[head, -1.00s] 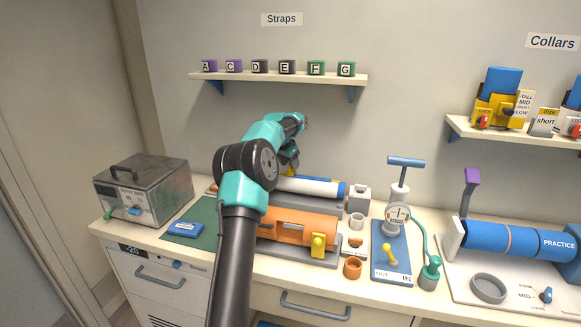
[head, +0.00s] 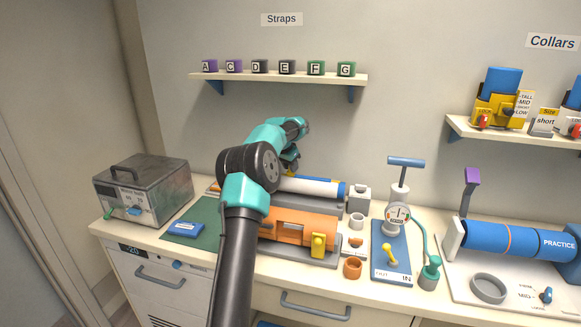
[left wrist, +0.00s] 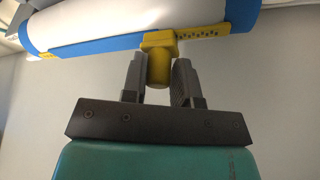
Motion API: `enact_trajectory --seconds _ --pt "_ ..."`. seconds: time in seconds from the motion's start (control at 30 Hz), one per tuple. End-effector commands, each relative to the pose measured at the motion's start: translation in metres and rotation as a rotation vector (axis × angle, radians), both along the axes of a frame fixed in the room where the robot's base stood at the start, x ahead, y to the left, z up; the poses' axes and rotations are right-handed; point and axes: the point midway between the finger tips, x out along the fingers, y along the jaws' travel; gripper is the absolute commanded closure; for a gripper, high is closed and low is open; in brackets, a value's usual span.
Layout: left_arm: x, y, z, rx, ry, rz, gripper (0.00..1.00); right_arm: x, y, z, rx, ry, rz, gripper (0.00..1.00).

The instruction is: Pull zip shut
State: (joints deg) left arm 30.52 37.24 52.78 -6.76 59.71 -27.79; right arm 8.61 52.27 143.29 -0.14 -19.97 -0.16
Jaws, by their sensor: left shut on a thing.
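A white and blue roll (head: 318,187) lies in a grey cradle at the back of the counter. In the left wrist view the roll (left wrist: 95,20) crosses the top of the picture, with a yellow zip strip (left wrist: 205,33) along its blue edge. A yellow zip pull (left wrist: 158,42) hangs from that edge. My left gripper (left wrist: 158,76) is shut on the pull, one grey finger on each side of it. In the head view my left arm hides part of the roll, and the fingertips are hard to make out. My right gripper is not in view.
An orange cylinder fixture (head: 290,227) stands in front of the roll. A blue pump board (head: 378,262) and small cups are to the right. A grey metal box (head: 145,185) and a green mat (head: 190,232) are to the left. A shelf of lettered blocks (head: 280,76) hangs above.

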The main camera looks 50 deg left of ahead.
Motion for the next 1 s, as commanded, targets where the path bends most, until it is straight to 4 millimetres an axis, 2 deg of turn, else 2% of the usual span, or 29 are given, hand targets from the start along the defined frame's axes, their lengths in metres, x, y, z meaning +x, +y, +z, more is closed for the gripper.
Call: enact_trajectory --seconds 0.27,0.47,0.67,1.0 --pt "0.0 -0.001 -0.002 -0.002 0.002 0.0 1.0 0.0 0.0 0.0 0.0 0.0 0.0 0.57" --pt "0.007 -0.013 -0.002 -0.004 0.003 -0.002 1.0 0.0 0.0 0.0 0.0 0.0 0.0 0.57" --pt "0.027 -0.044 -0.002 -0.005 0.003 -0.004 1.0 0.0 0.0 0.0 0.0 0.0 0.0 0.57" --pt "0.071 -0.115 -0.003 -0.005 0.005 -0.004 1.0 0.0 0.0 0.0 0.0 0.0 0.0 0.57"
